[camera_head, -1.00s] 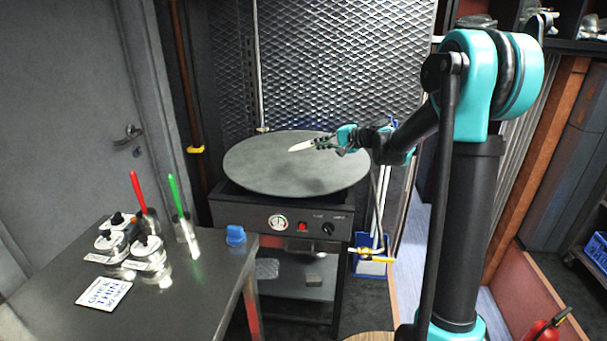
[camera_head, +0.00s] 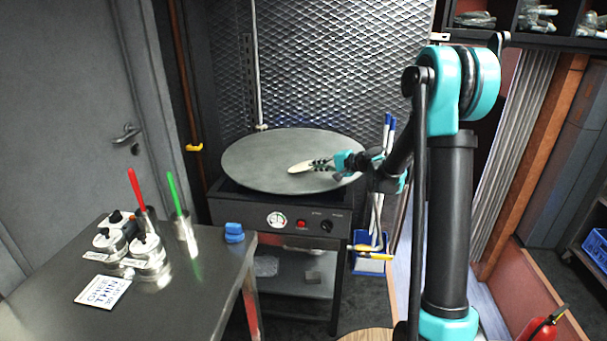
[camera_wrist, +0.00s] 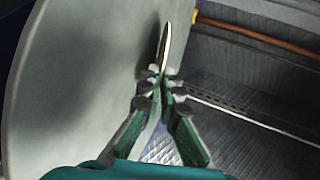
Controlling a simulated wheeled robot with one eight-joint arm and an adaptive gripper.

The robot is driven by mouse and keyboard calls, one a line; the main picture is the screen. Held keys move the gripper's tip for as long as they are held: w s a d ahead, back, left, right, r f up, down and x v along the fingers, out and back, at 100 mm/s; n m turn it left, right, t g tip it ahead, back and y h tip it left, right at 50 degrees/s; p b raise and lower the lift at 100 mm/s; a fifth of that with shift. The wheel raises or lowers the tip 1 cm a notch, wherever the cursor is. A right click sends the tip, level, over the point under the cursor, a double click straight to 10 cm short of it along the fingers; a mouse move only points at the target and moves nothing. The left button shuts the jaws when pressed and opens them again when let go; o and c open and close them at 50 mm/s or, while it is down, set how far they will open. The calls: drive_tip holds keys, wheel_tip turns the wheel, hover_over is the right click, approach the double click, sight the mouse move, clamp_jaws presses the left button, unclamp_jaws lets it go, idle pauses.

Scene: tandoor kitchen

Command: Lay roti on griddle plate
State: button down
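The griddle plate (camera_head: 265,163) is a large grey disc on top of a dark stove unit. My gripper (camera_head: 326,164) is over its right side. The gripper is shut on the roti (camera_head: 303,167), a thin pale piece seen at a slant that sticks out to the left from the fingertips. In the wrist view the roti (camera_wrist: 164,48) shows nearly edge-on between the gripper's fingertips (camera_wrist: 161,80), with the griddle plate (camera_wrist: 65,90) beside it on the left. I cannot tell whether the roti touches the plate.
A metal table (camera_head: 190,290) at the lower left holds several metal canisters, a printed card (camera_head: 103,290) and cups with a red and a green handle. A blue object (camera_head: 234,232) sits at its right edge. A blue holder with upright poles stands right of the stove.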

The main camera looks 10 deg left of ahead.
drive_tip(key=c, duration=1.9)
unclamp_jaws()
drive_tip(key=shift+v, duration=4.05)
drive_tip(key=shift+r, duration=0.1)
